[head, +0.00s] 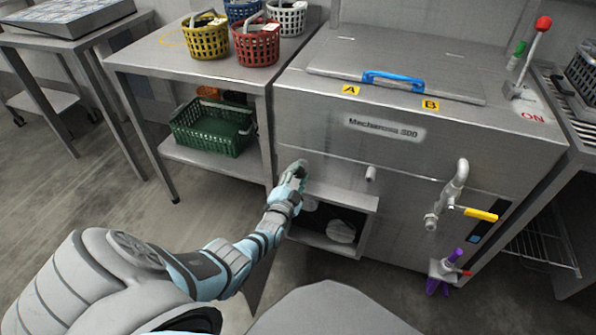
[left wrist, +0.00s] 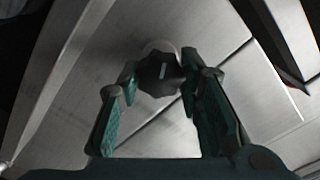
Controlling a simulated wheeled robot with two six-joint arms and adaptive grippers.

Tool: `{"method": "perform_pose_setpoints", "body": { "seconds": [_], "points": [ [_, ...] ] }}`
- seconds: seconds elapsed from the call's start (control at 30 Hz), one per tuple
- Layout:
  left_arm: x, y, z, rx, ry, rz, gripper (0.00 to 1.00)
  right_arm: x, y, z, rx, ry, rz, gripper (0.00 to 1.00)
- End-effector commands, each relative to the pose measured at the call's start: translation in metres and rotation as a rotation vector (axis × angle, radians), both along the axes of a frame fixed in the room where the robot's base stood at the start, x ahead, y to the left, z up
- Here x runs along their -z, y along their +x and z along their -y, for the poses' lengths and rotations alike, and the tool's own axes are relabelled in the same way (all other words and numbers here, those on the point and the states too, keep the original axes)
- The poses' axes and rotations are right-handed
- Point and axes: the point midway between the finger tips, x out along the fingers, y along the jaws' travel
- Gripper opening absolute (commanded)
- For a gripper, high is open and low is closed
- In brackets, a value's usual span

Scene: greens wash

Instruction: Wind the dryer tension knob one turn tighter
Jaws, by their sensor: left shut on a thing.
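In the left wrist view a dark, faceted knob (left wrist: 160,72) with a pale line on its face sits on the steel front of the machine. My left gripper (left wrist: 158,84) has its two green fingers on either side of the knob and is shut on it. In the head view my left gripper (head: 293,176) is at the left part of the machine's front, below the nameplate, and hides the knob. My right gripper is not in view.
The steel machine (head: 420,150) has a blue-handled lid (head: 393,79), a pipe with a yellow lever (head: 480,214) and a red-topped lever (head: 543,24). An open shelf (head: 330,200) lies below my gripper. A table with baskets (head: 257,42) and a green crate (head: 212,130) stands left.

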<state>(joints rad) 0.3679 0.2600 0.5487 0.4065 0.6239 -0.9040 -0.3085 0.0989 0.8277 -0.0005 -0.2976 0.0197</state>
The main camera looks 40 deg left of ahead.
Motion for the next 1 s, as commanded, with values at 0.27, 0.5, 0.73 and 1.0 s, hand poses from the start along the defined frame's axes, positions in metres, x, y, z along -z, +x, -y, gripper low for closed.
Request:
{"method": "perform_pose_setpoints", "body": {
  "seconds": [0.27, 0.5, 0.73, 1.0],
  "points": [
    [0.001, 0.0, 0.001, 0.001, 0.244, -0.087, 0.05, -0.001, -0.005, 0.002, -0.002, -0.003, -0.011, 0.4],
    [0.002, 0.0, 0.001, 0.001, 0.458, -0.16, 0.05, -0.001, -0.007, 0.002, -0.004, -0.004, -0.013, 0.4],
    [0.002, 0.0, 0.001, 0.001, 0.661, -0.232, 0.05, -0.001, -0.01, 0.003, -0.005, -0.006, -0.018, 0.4],
    [0.003, 0.0, 0.002, 0.002, 0.855, -0.299, 0.05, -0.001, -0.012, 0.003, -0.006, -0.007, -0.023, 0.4]
  ]
}}
